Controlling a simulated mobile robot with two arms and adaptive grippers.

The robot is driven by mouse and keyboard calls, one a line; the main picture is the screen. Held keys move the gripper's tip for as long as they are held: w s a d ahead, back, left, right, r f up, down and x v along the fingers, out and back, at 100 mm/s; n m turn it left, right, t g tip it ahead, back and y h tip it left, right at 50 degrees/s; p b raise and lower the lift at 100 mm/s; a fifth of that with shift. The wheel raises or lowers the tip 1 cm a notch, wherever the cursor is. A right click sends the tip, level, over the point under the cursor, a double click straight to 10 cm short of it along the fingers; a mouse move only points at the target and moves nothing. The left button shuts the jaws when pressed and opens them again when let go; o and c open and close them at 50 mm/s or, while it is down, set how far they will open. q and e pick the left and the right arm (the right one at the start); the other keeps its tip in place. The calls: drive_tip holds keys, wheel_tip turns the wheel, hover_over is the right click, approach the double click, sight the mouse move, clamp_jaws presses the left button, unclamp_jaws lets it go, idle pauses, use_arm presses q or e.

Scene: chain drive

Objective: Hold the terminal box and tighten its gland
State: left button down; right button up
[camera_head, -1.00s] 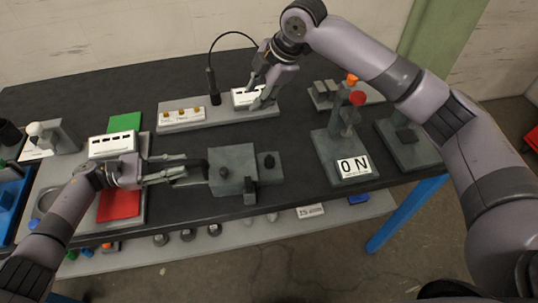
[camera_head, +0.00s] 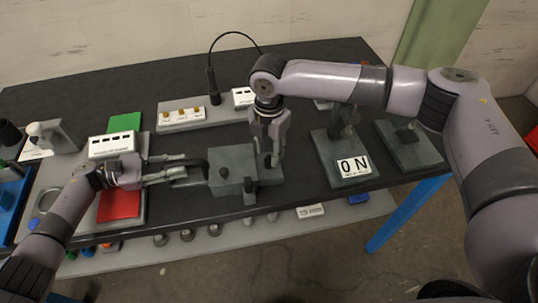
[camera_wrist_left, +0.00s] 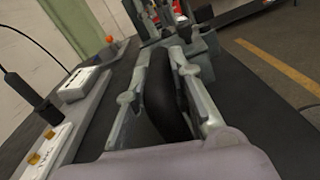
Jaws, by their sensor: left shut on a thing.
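The terminal box (camera_head: 232,160) is a grey block with dark knobs, near the front edge of the table. My left gripper (camera_head: 198,168) is shut on a black curved handle at the box's left side. The handle (camera_wrist_left: 167,95) shows between the fingers in the left wrist view. My right gripper (camera_head: 271,158) points down at the right side of the box, where the dark gland is. Its fingers mostly hide the gland, and I cannot tell whether they touch it.
A grey strip with orange knobs (camera_head: 184,112) and a black stalked cable (camera_head: 212,85) stand behind. A stand with an "ON" sign (camera_head: 354,166) is to the right. Red (camera_head: 119,205) and green pads (camera_head: 125,123) lie at the left. The table's front edge is close.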

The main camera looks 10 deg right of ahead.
drive_tip(key=shift+f, duration=1.45)
clamp_jaws()
